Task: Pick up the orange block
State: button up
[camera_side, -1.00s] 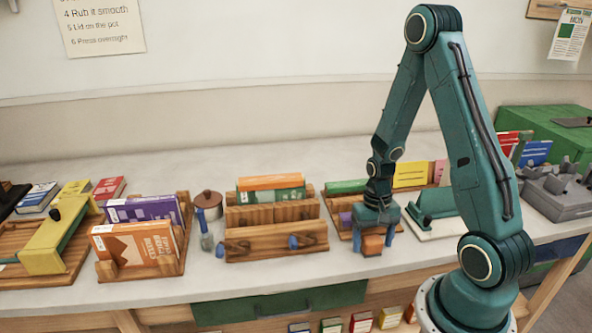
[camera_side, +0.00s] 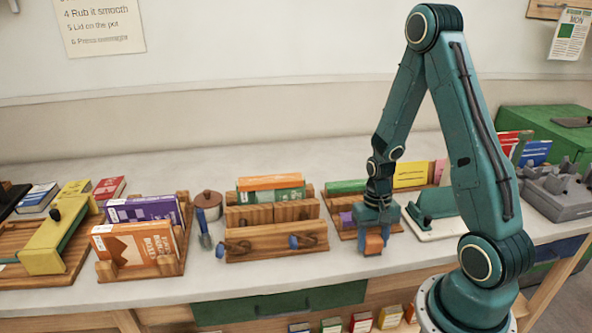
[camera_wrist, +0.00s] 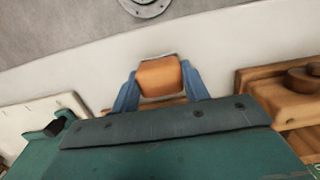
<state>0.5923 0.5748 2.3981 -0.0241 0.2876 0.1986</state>
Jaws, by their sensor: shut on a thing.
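The orange block (camera_side: 374,243) is between the two blue fingers of my gripper (camera_side: 374,240), near the front edge of the counter in the side view. In the wrist view the orange block (camera_wrist: 161,77) sits between the blue fingertips of my gripper (camera_wrist: 160,82), one on each side and touching it. My gripper is shut on the block. I cannot tell for sure whether its underside touches the counter.
A wooden press (camera_side: 276,240) stands to the left of the gripper, with a wooden rack (camera_side: 345,234) close behind. A white board with a green tool (camera_side: 436,205) is on the right. The counter's front strip (camera_side: 330,268) is mostly clear.

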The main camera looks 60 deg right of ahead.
aim_at(372, 238)
jog(key=shift+r, duration=0.2)
notch_tip(372, 238, up, 20)
jog(key=shift+f, duration=0.25)
dwell(0.4)
dwell(0.5)
jog(key=shift+o, duration=0.8)
jog(key=shift+c, duration=0.2)
jog(key=shift+w, duration=0.15)
